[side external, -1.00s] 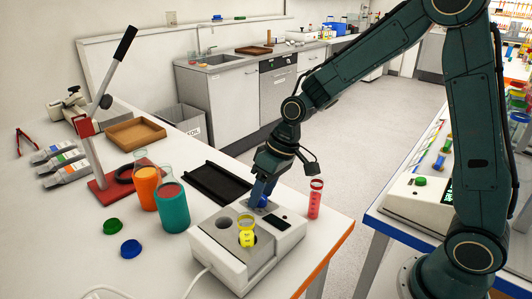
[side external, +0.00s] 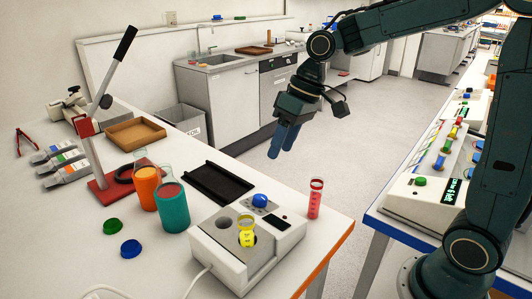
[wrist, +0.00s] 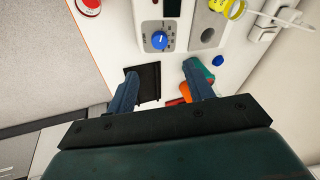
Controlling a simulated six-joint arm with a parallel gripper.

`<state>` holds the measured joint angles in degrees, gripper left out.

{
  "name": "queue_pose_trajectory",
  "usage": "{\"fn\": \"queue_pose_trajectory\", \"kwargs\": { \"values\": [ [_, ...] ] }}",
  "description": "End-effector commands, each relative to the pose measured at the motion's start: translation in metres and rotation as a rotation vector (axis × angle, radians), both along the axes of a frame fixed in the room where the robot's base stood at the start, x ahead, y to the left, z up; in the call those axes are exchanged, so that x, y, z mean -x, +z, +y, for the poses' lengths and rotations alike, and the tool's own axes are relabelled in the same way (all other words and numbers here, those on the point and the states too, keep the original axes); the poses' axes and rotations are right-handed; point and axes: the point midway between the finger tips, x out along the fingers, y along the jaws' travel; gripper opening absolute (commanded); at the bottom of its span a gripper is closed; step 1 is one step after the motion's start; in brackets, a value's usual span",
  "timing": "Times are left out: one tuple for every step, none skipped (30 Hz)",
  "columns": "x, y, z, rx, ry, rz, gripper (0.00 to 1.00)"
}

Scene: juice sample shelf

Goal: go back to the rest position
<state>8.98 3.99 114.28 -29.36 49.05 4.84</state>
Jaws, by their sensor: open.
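My gripper (side external: 284,140) is in the air above the back edge of the left table, clear of everything. Its two blue fingers point down, and it is open and empty. In the wrist view the fingers of my gripper (wrist: 160,88) are spread apart, with the table below them. The white device (side external: 240,262) on the table has a blue knob (side external: 260,200) on top, which also shows in the wrist view (wrist: 159,40). A yellow vial (side external: 246,232) sits in the device's well.
A red vial (side external: 315,199) stands at the table's right edge. The floor (side external: 370,130) behind my gripper is open.

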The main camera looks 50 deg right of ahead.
Motion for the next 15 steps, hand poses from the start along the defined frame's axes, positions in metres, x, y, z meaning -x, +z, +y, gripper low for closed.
{"fn": "queue_pose_trajectory", "kwargs": {
  "values": [
    [0.0004, 0.0038, -0.0017, 0.0, -0.002, -0.002, 0.52],
    [0.0007, 0.0053, -0.0022, 0.0, -0.002, -0.002, 0.52],
    [0.0011, 0.007, -0.0025, 0.0, -0.002, -0.002, 0.52],
    [0.0014, 0.0079, -0.0028, 0.001, -0.001, -0.001, 0.52],
    [0.0016, 0.0086, -0.0029, 0.001, -0.001, -0.001, 0.52],
    [0.002, 0.0092, -0.003, 0.001, 0.0, 0.0, 0.52],
    [0.0022, 0.0095, -0.0031, 0.001, 0.0, 0.0, 0.52],
    [0.0022, 0.0096, -0.0032, 0.001, 0.0, 0.0, 0.52],
    [0.0022, 0.0096, -0.0031, 0.001, 0.0, 0.001, 0.52],
    [0.0022, 0.0096, -0.0032, 0.001, 0.0, 0.001, 0.52],
    [0.0022, 0.0095, -0.003, 0.001, 0.0, 0.001, 0.52],
    [0.0022, 0.0095, -0.003, 0.001, 0.0, 0.0, 0.52],
    [0.0022, 0.0094, -0.003, 0.001, 0.0, 0.0, 0.52],
    [0.0021, 0.0094, -0.0031, 0.001, 0.0, 0.0, 0.52],
    [0.0022, 0.0094, -0.003, 0.001, 0.0, 0.0, 0.52]
  ]
}}
